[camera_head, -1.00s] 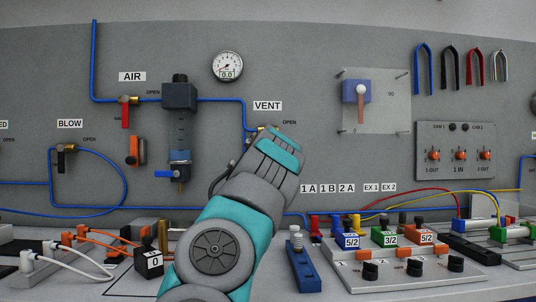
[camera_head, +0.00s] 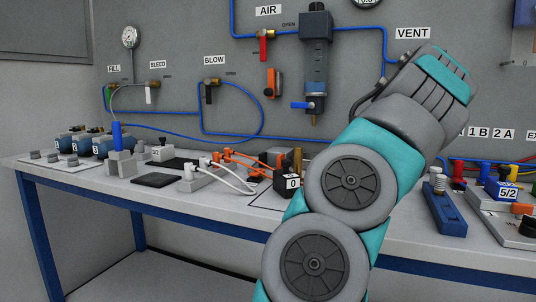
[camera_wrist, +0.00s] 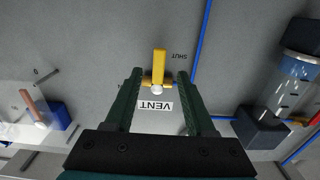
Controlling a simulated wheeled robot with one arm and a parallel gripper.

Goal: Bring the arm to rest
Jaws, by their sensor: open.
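My arm (camera_head: 345,185) reaches up and to the right in the head view, toward the panel by the VENT label (camera_head: 412,33). My gripper (camera_wrist: 158,78) shows in the wrist view with its two dark green fingers apart and nothing held between them. Between the fingertips in the picture is the yellow handle (camera_wrist: 159,64) of the vent valve, beside the word SHUT. I cannot tell how far the fingers are from the handle. In the head view the fingers and this valve are hidden behind my wrist.
The blue-framed bench (camera_head: 130,190) below carries fittings, a black cube marked 0 (camera_head: 288,183) and a blue block (camera_head: 444,210). The AIR valve (camera_head: 263,40) and blue filter unit (camera_head: 316,70) are on the panel left of my wrist. A gauge (camera_head: 130,38) is far left.

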